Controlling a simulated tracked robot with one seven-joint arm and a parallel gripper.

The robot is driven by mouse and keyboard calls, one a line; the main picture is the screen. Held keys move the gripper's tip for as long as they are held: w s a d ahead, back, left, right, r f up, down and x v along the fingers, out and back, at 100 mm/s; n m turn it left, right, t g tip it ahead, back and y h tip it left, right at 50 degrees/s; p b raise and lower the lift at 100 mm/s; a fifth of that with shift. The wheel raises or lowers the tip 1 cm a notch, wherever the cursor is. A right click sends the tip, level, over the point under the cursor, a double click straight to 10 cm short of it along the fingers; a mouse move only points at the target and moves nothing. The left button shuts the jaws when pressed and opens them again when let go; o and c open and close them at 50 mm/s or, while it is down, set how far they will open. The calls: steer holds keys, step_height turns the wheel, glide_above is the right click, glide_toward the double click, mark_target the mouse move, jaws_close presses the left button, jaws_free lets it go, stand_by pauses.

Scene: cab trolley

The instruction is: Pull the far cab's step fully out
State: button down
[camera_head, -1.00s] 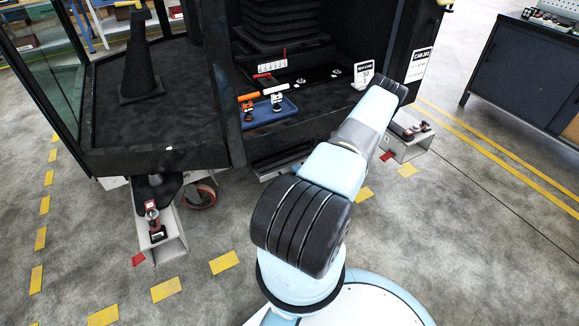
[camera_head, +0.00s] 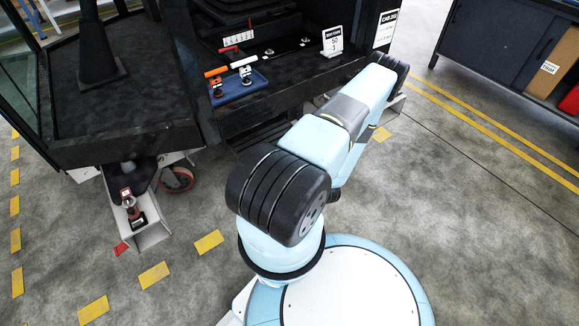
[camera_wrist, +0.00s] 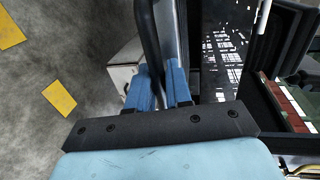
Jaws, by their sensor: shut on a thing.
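The cab (camera_head: 130,118) is a dark trolley body with an open front. A tag reading CAB (camera_head: 385,28) hangs at its right edge. My gripper is hidden behind my arm in the head view. In the wrist view my gripper (camera_wrist: 160,88) has blue fingers closed around a narrow metal edge. That edge appears to belong to the step (camera_wrist: 168,35). A dark, glossy surface with white specks lies to its right. How far the step is out cannot be told, as my arm covers that area in the head view.
A blue tray (camera_head: 240,90) with small items sits on the cab's ledge. A white bracket (camera_head: 150,232) holding a red-and-black tool juts out at lower left, near a caster wheel (camera_head: 177,180). A dark cabinet (camera_head: 500,50) stands at upper right. Open floor with yellow marks lies around.

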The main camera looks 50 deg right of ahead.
steer(key=shift+s+d+f, duration=0.1)
steer(key=shift+s+f, duration=0.1)
steer(key=shift+s, duration=0.1)
steer(key=c, duration=1.3)
jaws_free()
steer(key=shift+o, duration=0.4)
steer(key=shift+w+r, duration=0.1)
steer(key=v, duration=1.4)
steer(key=shift+w, duration=0.1)
